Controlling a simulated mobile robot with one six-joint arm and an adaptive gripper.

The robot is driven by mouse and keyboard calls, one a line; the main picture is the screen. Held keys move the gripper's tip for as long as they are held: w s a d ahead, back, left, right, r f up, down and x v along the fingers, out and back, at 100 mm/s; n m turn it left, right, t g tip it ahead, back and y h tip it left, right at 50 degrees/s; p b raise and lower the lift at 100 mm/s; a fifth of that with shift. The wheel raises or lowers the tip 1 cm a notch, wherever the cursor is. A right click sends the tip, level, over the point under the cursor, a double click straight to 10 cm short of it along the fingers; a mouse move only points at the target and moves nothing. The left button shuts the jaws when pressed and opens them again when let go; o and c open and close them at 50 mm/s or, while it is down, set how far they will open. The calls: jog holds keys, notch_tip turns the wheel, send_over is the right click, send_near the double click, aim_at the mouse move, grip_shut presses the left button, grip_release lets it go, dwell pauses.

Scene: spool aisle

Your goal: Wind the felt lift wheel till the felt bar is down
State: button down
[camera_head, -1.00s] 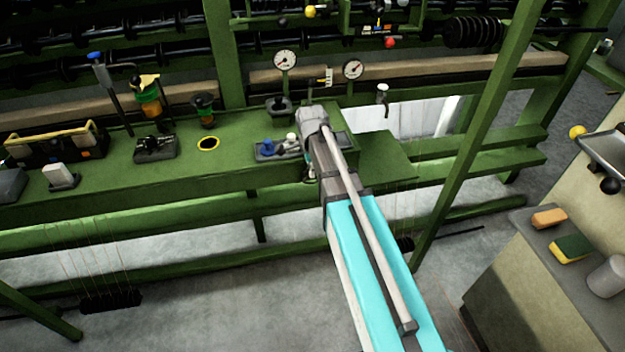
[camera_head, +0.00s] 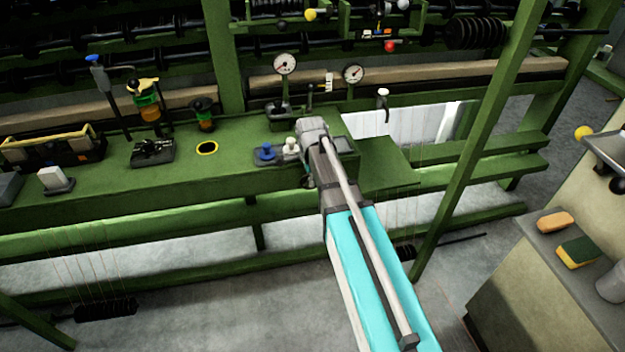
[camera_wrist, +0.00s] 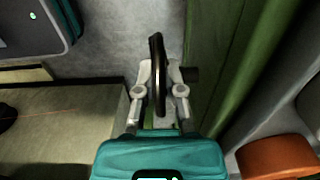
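A thin dark wheel (camera_wrist: 158,50), which I take for the felt lift wheel, stands almost edge-on in the wrist view. My gripper (camera_wrist: 159,72) has one pale finger on each side of its rim. The fingertips lean inward and look closed on it, though contact is hard to see. In the head view my wrist at the bench front hides the fingers and most of the wheel. A long beige bar (camera_head: 430,72) runs along the machine behind the bench and may be the felt bar; its height is unclear.
Two dial gauges (camera_head: 285,64) (camera_head: 354,74) stand at the back of the green bench (camera_head: 225,160). Blue (camera_head: 266,152) and white (camera_head: 290,146) knobs sit left of my wrist. A slanted green post (camera_head: 480,140) is to the right. A cabinet with sponges (camera_head: 577,251) stands at lower right.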

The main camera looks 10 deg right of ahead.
dwell(0.4)
jog(key=shift+a+h+b, duration=0.1)
jog(key=shift+h+b, duration=0.3)
jog(key=shift+h, duration=1.2)
jog(key=c, duration=1)
grip_release()
jog(key=shift+c, duration=0.2)
